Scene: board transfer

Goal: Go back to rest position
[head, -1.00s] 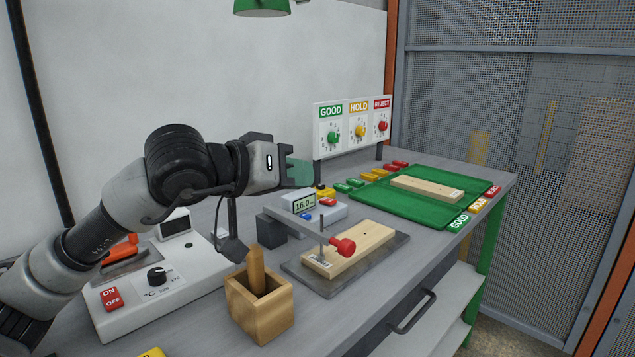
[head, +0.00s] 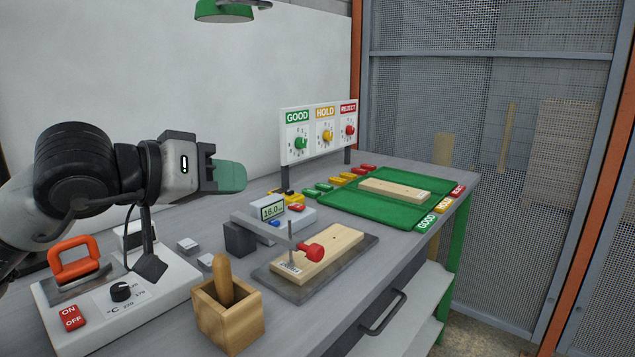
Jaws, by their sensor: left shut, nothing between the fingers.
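My left gripper (head: 228,177) is in the head view at the left, raised above the workbench. Its green-tipped fingers point right and are shut with nothing between them. It is apart from everything on the bench. One wooden board (head: 395,190) lies on the green mat (head: 385,212) at the far right. Another wooden board (head: 330,250) lies on a grey plate (head: 362,252) under a measuring gauge (head: 275,211) with a red knob (head: 312,252). My right gripper is not in view.
A wooden box (head: 228,318) with a wooden handle standing in it is at the front. A white unit (head: 150,290) with an orange-handled tool (head: 75,260) is at left. A GOOD/HOLD/REJECT dial panel (head: 320,132) stands at the back. A green lamp (head: 224,11) hangs above.

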